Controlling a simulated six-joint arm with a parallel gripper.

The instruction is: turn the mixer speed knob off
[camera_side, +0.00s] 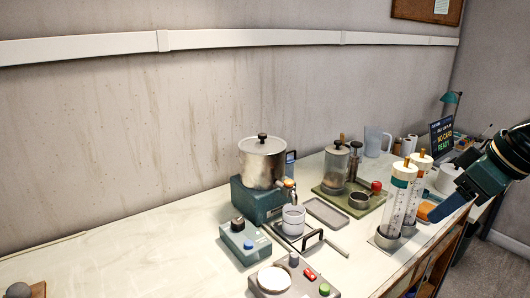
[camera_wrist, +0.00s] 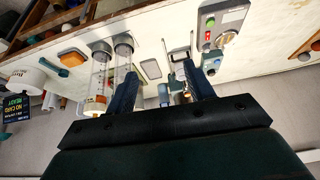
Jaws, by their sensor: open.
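Two small control boxes stand on the bench, and I cannot tell for sure which one carries the mixer speed knob. A teal box (camera_side: 243,240) has a dark knob (camera_side: 238,222) and a blue button. A grey box (camera_side: 295,275) in front has a pale round plate (camera_side: 274,279), a dark knob (camera_side: 293,259), a red switch and a green button. The grey box also shows in the wrist view (camera_wrist: 232,14). My gripper (camera_side: 447,208) is at the far right, well away from both boxes. In the wrist view its blue fingers (camera_wrist: 162,74) are apart, with nothing held between them.
A steel pot (camera_side: 262,165) on a teal base stands behind the boxes, beside a white cup (camera_side: 293,220). Two tall clear cylinders (camera_side: 402,195) stand close to my gripper. A green tray (camera_side: 350,198) holds jars behind them.

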